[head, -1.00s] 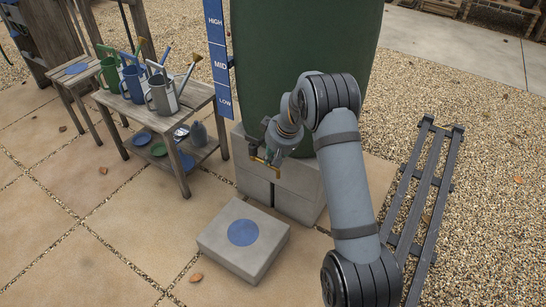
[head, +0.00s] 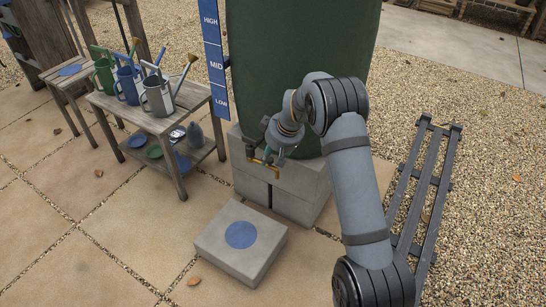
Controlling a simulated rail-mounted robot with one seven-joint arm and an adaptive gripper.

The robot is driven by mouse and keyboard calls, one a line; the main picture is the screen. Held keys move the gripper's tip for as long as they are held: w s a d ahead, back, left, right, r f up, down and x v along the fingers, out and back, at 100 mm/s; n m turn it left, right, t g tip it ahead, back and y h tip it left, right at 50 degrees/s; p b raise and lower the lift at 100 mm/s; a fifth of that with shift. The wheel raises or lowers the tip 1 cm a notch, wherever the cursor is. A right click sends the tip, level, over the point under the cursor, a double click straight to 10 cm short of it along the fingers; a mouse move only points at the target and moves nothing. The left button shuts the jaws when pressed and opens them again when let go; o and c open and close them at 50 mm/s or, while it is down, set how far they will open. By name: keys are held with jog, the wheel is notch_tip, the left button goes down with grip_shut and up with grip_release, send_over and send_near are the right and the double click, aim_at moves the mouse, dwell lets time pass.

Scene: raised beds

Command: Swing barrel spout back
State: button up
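The green barrel (head: 300,60) stands on grey blocks (head: 300,190) in the head view. Its small brass spout (head: 266,163) shows low on the barrel's front left, above the blocks. My gripper (head: 268,158) is at the spout, with its dark fingers close beside or against it. The fingertips are small and partly hidden, so I cannot tell whether they are open, shut or touching the spout.
A grey slab with a blue disc (head: 241,234) lies on the paving below the spout. A wooden bench (head: 160,118) with green, blue and grey watering cans (head: 158,98) stands left. A blue level board (head: 214,62) stands beside the barrel. A dark slatted rack (head: 428,190) lies right.

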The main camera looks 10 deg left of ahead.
jog(key=shift+o, duration=0.9)
jog(key=shift+s, duration=0.1)
jog(key=v, duration=1.2)
jog(key=shift+a, duration=0.1)
